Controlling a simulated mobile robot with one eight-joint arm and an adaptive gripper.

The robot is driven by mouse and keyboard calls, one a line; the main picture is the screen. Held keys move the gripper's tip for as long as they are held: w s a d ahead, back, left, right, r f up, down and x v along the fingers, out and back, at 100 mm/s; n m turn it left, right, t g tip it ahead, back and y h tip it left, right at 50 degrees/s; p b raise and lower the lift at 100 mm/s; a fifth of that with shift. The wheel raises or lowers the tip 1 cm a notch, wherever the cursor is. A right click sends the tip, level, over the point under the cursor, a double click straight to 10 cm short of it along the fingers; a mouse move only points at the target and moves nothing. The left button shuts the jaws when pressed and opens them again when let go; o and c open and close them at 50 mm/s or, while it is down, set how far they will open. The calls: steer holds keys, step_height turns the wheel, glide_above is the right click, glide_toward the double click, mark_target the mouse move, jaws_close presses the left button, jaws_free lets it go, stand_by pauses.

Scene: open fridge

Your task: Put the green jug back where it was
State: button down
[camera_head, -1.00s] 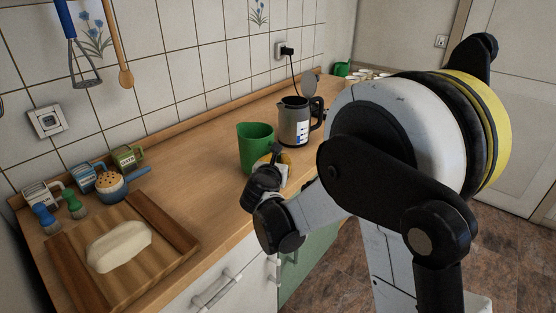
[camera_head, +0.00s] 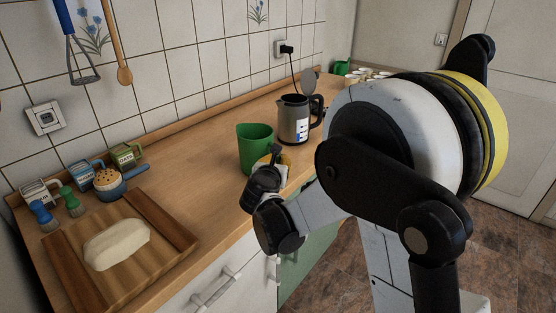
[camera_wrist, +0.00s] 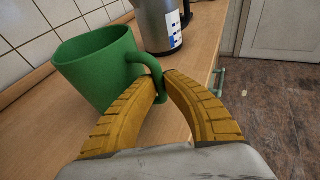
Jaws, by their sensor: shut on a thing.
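The green jug (camera_head: 255,146) is upright at the wooden counter, left of the kettle and close to it in the head view. It also shows in the wrist view (camera_wrist: 95,65), with its handle toward me. My gripper (camera_wrist: 163,76) has its yellow fingers closed on the jug's handle. In the head view my gripper (camera_head: 279,160) is partly hidden behind my wrist, at the jug's right side. I cannot tell whether the jug's base touches the counter.
A grey kettle (camera_head: 294,120) with its lid up stands just behind the jug, its cord running to a wall socket (camera_head: 284,48). A wooden tray (camera_head: 165,229) with dough (camera_head: 117,244) lies at the front left. Counter between tray and jug is clear.

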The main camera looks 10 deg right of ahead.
steer(key=c, duration=1.5)
jaws_free()
steer(key=v, duration=1.2)
